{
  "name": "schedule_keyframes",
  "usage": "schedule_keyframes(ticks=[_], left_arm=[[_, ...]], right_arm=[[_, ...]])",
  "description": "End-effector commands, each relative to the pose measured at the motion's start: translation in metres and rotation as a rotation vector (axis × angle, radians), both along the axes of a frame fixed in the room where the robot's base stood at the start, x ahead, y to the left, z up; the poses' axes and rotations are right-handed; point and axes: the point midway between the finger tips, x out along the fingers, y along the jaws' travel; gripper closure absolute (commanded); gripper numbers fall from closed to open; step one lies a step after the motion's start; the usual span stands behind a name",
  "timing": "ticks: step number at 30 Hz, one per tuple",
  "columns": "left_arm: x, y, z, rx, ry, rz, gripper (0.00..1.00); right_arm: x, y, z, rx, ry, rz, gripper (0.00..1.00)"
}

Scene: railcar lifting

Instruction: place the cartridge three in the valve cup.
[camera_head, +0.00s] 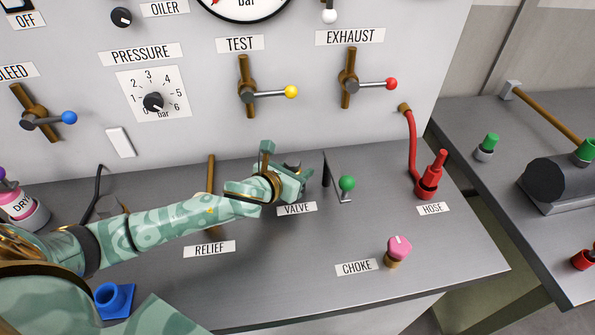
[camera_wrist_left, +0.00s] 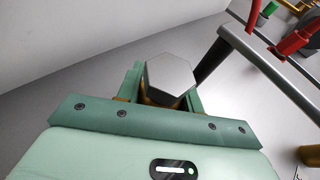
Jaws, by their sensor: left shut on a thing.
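My left gripper (camera_head: 291,174) is at the VALVE label (camera_head: 297,209) on the grey bench, just behind the label in the head view. In the left wrist view it is shut on a cartridge (camera_wrist_left: 170,74) with a grey hexagonal top and a brass body. No number shows on the cartridge, and its lower end is hidden. In the head view only a small dark part of it shows between the fingers. The valve cup is hidden behind my gripper, so I cannot tell whether the cartridge is in it. My right gripper is not in view.
A pink choke knob (camera_head: 399,247) stands in front. A brass relief pipe (camera_head: 211,175) stands left.

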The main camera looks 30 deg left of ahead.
Motion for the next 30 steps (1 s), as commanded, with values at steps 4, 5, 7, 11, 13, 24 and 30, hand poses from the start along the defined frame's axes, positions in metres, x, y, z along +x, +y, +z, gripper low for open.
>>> schedule_keyframes(ticks=[4, 5, 7, 11, 13, 24, 30], left_arm=[[0.000, 0.000, 0.002, 0.001, -0.002, 0.000, 0.97], [0.000, 0.000, 0.001, 0.001, -0.002, 0.000, 0.97], [0.000, 0.000, -0.001, 0.002, -0.002, 0.000, 0.97], [0.000, 0.000, -0.003, 0.001, 0.000, 0.000, 0.42], [0.000, 0.000, -0.003, 0.001, 0.000, 0.000, 0.42], [-0.015, 0.003, 0.009, 0.002, 0.001, -0.001, 0.42], [-0.059, 0.008, 0.029, 0.002, 0.001, -0.002, 0.42]], right_arm=[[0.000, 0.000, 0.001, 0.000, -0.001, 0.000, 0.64], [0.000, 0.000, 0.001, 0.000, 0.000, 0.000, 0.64], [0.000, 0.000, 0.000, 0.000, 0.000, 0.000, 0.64], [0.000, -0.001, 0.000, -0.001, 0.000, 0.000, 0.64], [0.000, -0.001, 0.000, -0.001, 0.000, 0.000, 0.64], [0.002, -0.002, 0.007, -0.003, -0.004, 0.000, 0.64], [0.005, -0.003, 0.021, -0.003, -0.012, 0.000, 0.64]])
